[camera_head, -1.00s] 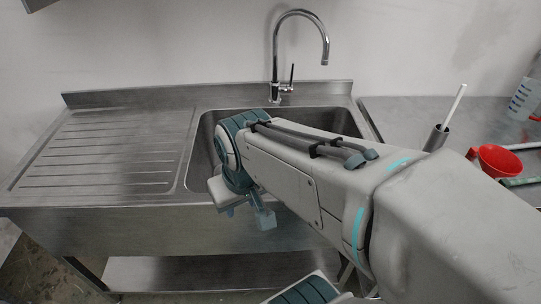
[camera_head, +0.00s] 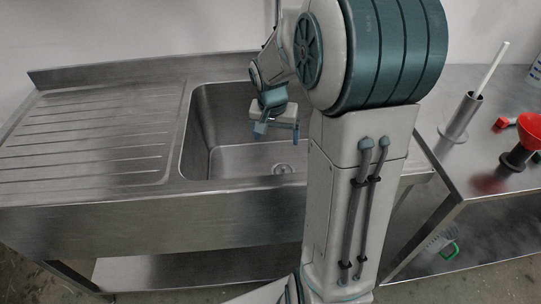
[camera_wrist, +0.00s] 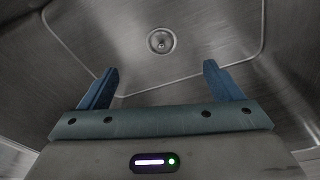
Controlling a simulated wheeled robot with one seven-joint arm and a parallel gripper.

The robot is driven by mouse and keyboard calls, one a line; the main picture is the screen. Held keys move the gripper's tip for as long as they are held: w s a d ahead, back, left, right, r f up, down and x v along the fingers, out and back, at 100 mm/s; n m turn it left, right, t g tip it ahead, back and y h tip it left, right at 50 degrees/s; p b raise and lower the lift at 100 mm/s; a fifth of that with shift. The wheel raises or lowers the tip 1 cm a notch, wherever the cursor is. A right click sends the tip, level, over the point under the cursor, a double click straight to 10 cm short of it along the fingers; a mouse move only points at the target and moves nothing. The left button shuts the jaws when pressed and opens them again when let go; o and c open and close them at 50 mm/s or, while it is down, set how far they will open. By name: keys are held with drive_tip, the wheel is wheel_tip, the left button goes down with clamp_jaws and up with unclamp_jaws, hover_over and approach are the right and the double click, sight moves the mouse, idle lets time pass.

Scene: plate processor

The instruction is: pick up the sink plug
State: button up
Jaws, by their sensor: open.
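A small round metal piece with a darker centre sits in the sink floor, in the wrist view (camera_wrist: 161,40) and in the head view (camera_head: 283,169). It looks like the sink plug in its drain; I cannot tell plug from drain ring. My gripper (camera_head: 278,132) hangs inside the sink basin (camera_head: 225,160), above the floor. In the wrist view my gripper (camera_wrist: 161,68) has its two blue fingers spread and nothing between them. The round piece lies beyond the fingertips, centred between them and apart from them.
Basin walls surround my gripper. The ribbed drainboard (camera_head: 90,145) on the left is bare. The tap is mostly hidden behind my arm. On the right table stand a metal cylinder with a white rod (camera_head: 461,115) and a red funnel (camera_head: 528,130).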

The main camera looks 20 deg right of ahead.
drive_tip(key=w+d+f+m+b, duration=0.1)
drive_tip(key=w+d+f+m, duration=0.15)
drive_tip(key=f, duration=0.25)
drive_tip(key=w+d+f+m+b, duration=0.1)
drive_tip(key=w+d+f+b, duration=0.15)
drive_tip(key=f, duration=0.35)
hover_over(284, 167)
drive_tip(key=s+a, duration=0.1)
drive_tip(key=shift+n+g, duration=0.25)
drive_tip(key=shift+g, duration=0.05)
wheel_tip(284, 167, down, 7)
drive_tip(key=shift+f, duration=0.2)
drive_tip(key=shift+w+d+f+b, duration=0.1)
drive_tip(key=shift+w+d+f, duration=0.05)
drive_tip(key=shift+f, duration=0.8)
drive_tip(key=shift+w+d+f+b, duration=0.1)
drive_tip(key=shift+w+f+b, duration=0.1)
drive_tip(key=shift+f, duration=0.75)
drive_tip(key=shift+w+d+f+b, duration=0.1)
drive_tip(key=shift+w+d+f, duration=0.05)
drive_tip(key=shift+f, duration=0.8)
drive_tip(key=c, duration=1.1)
drive_tip(key=shift+o, duration=0.2)
drive_tip(key=shift+r, duration=0.1)
